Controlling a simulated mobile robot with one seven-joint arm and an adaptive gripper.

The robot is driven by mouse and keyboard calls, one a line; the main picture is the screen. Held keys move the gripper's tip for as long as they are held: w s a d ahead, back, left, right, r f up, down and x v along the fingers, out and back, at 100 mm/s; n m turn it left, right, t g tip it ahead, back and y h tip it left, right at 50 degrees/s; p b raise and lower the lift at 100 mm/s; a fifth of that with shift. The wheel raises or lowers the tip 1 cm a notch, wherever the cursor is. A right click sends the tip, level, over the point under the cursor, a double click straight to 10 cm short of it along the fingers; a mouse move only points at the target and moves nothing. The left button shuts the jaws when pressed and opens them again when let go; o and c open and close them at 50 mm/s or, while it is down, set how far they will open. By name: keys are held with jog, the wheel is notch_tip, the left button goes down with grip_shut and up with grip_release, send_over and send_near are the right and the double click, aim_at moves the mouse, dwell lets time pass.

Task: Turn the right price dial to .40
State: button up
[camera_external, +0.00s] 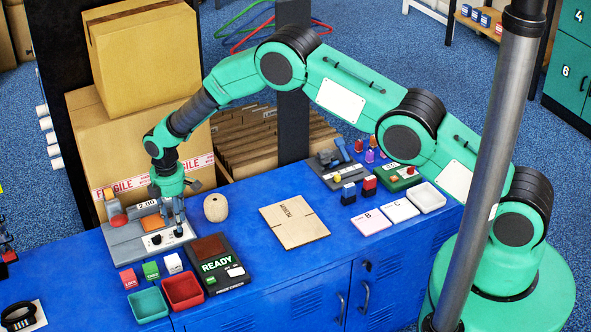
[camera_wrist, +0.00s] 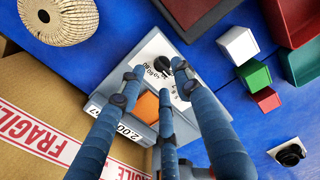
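The grey pricing machine (camera_external: 128,247) stands on the blue cabinet top, with a "2.00" sign, an orange pad and a white dial plate. In the wrist view the white plate (camera_wrist: 150,50) carries a black knob (camera_wrist: 163,62) with numbers such as 60 and 80 beside it. This is the right dial; its exact setting is unreadable. The left dial's black knob (camera_external: 155,240) shows in the external view. My gripper (camera_external: 178,232) points down over the right dial. In the wrist view its three fingers (camera_wrist: 160,80) are spread near the knob; contact is unclear.
A tan ball of twine (camera_external: 215,208) and a black "READY" device (camera_external: 222,266) stand close to the right. Small cubes (camera_external: 150,270) and red (camera_external: 183,291) and green (camera_external: 147,304) trays lie in front. Stacked cartons (camera_external: 145,135) rise behind. A flat carton blank (camera_external: 295,222) lies mid-table.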

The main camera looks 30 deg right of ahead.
jog(key=shift+f, duration=1.3)
grip_shut()
